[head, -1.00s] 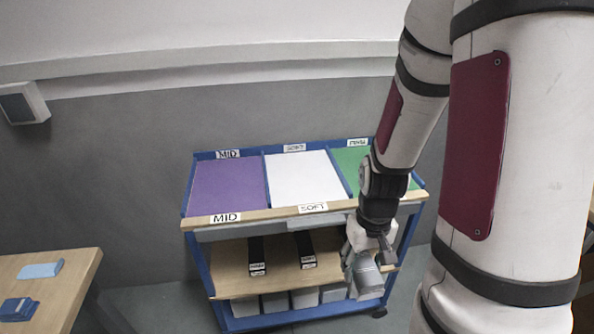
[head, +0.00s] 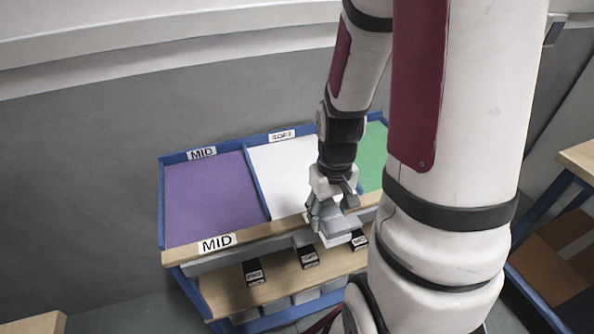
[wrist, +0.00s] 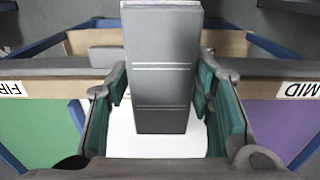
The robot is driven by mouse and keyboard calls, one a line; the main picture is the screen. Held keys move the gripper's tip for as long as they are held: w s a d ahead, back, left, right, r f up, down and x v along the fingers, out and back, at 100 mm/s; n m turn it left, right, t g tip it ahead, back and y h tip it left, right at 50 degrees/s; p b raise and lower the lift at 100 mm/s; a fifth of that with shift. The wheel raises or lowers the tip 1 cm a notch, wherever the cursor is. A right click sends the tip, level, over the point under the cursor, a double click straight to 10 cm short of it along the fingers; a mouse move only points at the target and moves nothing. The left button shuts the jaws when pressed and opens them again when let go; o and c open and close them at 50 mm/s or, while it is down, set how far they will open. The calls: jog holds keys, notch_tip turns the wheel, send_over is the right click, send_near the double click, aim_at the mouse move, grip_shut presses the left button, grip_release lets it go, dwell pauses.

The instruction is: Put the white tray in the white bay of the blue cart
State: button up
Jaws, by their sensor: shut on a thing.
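My gripper (head: 332,208) is shut on the white tray (head: 340,230), which looks pale grey. In the wrist view the tray (wrist: 160,65) sits upright in the picture between the teal finger pads. The blue cart (head: 163,205) has a purple, a white and a green bay on top. The tray is held over the cart's front edge, by the right part of the white bay (head: 282,172). The white bay also shows below the tray in the wrist view (wrist: 180,147). My arm hides part of the white and green bays.
Purple bay (head: 210,195) is left, green bay (head: 375,155) right, both looking empty, with blue dividers between. A wooden rail (head: 225,245) runs along the front. The lower shelf (head: 232,292) holds several black labelled pieces. Tables stand at both sides.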

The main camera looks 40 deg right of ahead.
jog(key=shift+w+d+f+b, duration=0.15)
jog(key=shift+w+d+b, duration=0.1)
jog(key=shift+w+b, duration=0.4)
jog(key=shift+w+d+f+b, duration=0.15)
jog(key=shift+w+d+b, duration=0.05)
jog(key=shift+w+b, duration=0.4)
send_over(308, 191)
jog(key=shift+f+p, duration=0.3)
jog(key=shift+f, duration=1.9)
jog(key=shift+f, duration=0.1)
jog(key=o, duration=0.6)
jog(key=shift+f, duration=0.1)
jog(key=o, duration=0.3)
